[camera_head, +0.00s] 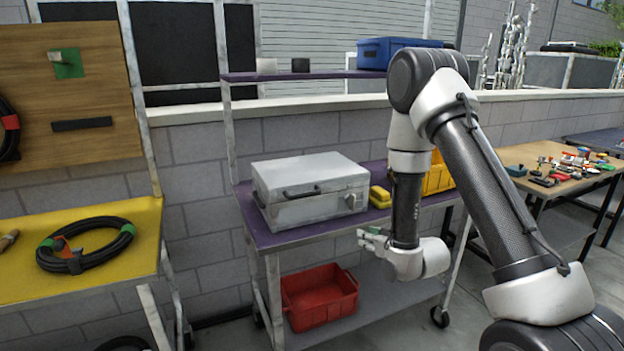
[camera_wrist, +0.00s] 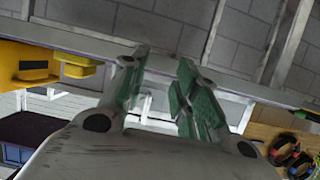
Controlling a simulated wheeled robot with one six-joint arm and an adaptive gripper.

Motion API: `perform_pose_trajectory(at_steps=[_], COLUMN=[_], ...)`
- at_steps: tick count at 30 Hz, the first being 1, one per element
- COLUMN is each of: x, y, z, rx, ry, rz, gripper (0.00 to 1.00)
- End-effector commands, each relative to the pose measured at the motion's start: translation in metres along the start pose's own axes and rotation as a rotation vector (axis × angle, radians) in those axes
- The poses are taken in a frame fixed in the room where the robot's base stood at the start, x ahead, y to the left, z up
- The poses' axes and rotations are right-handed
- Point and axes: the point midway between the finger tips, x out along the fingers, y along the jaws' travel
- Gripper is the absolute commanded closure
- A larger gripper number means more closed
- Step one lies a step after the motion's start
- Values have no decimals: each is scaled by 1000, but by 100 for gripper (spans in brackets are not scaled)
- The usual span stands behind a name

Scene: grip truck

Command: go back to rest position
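My gripper (camera_head: 374,240) is in front of the purple-topped cart (camera_head: 290,238), at the end of my arm, which reaches up and folds down in the head view. In the wrist view, the two green-padded fingers of my gripper (camera_wrist: 158,85) stand apart with a gap between them. Nothing is held between them. The gripper is clear of the cart's objects in the picture, but its exact distance from the cart is hard to tell.
A silver case (camera_head: 310,190), a small yellow item (camera_head: 380,197) and a yellow bin (camera_head: 438,178) stand on the cart. A red crate (camera_head: 320,296) is on its lower shelf. A yellow table (camera_head: 60,275) with a black coil (camera_head: 88,245) is at left. A cluttered table (camera_head: 535,155) is at right.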

Motion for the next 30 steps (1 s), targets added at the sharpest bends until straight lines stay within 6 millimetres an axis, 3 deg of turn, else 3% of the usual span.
perform_pose_trajectory(at_steps=[1, 3, 6, 9, 14, 20, 24, 30], x=[-3, -16, -45, -85, -167, -272, -337, -402], y=[1, 4, 9, 15, 21, 16, 9, 0], z=[31, 68, 91, 94, 64, 9, -28, -73], rx=[3, 7, 13, 28, 71, 139, 180, 214], ry=[-129, -320, -549, -748, -1004, -1188, -1223, -1110], rz=[6, 17, 38, 65, 110, 146, 160, 185], gripper=[70, 70, 70, 70, 70, 70, 70, 70])
